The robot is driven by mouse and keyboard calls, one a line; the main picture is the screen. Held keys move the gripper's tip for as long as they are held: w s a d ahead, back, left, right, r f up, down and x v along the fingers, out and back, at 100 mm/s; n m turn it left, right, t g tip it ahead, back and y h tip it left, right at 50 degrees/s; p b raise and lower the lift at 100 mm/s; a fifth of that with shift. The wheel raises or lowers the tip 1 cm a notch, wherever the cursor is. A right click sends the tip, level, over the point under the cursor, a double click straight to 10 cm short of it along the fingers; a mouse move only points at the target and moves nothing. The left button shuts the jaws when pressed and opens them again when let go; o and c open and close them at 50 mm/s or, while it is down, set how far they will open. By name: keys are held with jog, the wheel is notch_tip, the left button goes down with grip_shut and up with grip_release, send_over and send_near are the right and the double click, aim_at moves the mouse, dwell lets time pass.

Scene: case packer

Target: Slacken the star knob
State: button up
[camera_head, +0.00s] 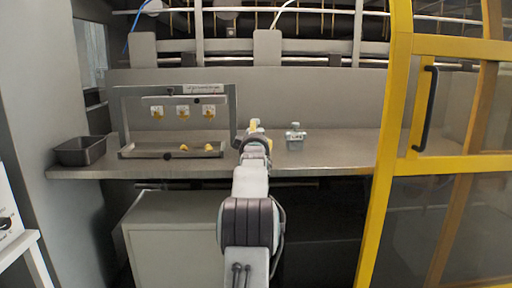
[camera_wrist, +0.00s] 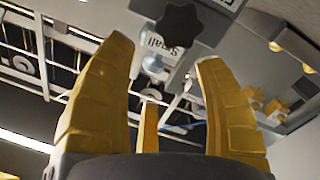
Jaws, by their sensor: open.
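A black star knob (camera_wrist: 180,22) shows at the top of the wrist view, on a grey metal part. A pale piece marked "Small" is beside it. In the head view my gripper (camera_head: 254,124) is over the steel bench, partly hidden by my own arm. I cannot make out the star knob for sure in that view.
The steel bench (camera_head: 340,150) carries a small grey fitting (camera_head: 295,137) right of my gripper. A metal rack (camera_head: 122,115) with yellow pieces and a dark tray (camera_head: 81,151) stand left. A yellow-framed door (camera_head: 393,120) bounds the right side.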

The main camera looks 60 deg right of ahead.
jog(key=s+a+f+m, duration=0.2)
jog(key=a+f+m, duration=0.1)
jog(key=a+f, duration=0.15)
jog(key=shift+f+b+x, duration=0.2)
jog(key=shift+b+x, duration=0.25)
jog(key=shift+x, duration=1.95)
jog(key=shift+s+p+x, duration=0.2)
jog(key=shift+p+x, duration=0.1)
jog(key=shift+x, duration=0.85)
jog(key=shift+d, duration=0.2)
jog(key=shift+c, duration=0.3)
jog(key=c, duration=1.1)
jog(key=shift+f+n+b, duration=0.1)
jog(key=shift+n+b, duration=0.5)
jog(key=shift+b, duration=0.1)
jog(key=shift+c, duration=0.2)
jog(key=shift+r+n+b, duration=0.2)
jog(key=shift+n+b, duration=0.15)
jog(key=shift+n, duration=1.25)
